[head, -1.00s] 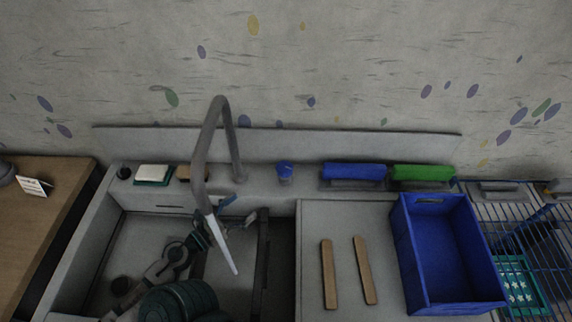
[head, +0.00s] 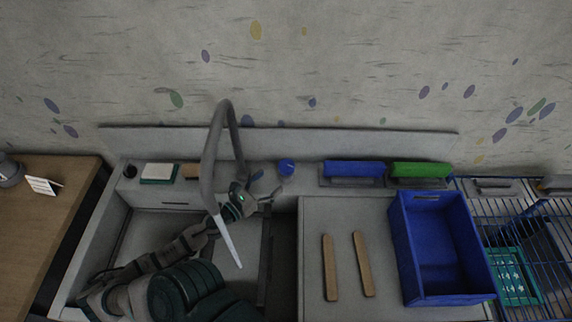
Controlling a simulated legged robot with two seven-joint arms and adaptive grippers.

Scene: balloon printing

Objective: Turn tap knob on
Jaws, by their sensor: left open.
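The blue tap knob (head: 286,167) stands on the back ledge of the sink, to the right of the curved grey faucet (head: 209,160). Its lower part is partly hidden by my gripper. My left gripper (head: 270,181) is open and empty. Its fingers point to the upper right, just left of and below the knob in the picture. I cannot tell whether a finger touches the knob. The faucet spout passes in front of my left arm. My right gripper is not in view.
The sink basin (head: 150,232) lies under my left arm. A blue brush (head: 353,168) and a green brush (head: 420,169) sit on the ledge at right. A blue crate (head: 407,262) and two wooden sticks (head: 330,268) rest on the counter. A sponge (head: 160,171) sits at left.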

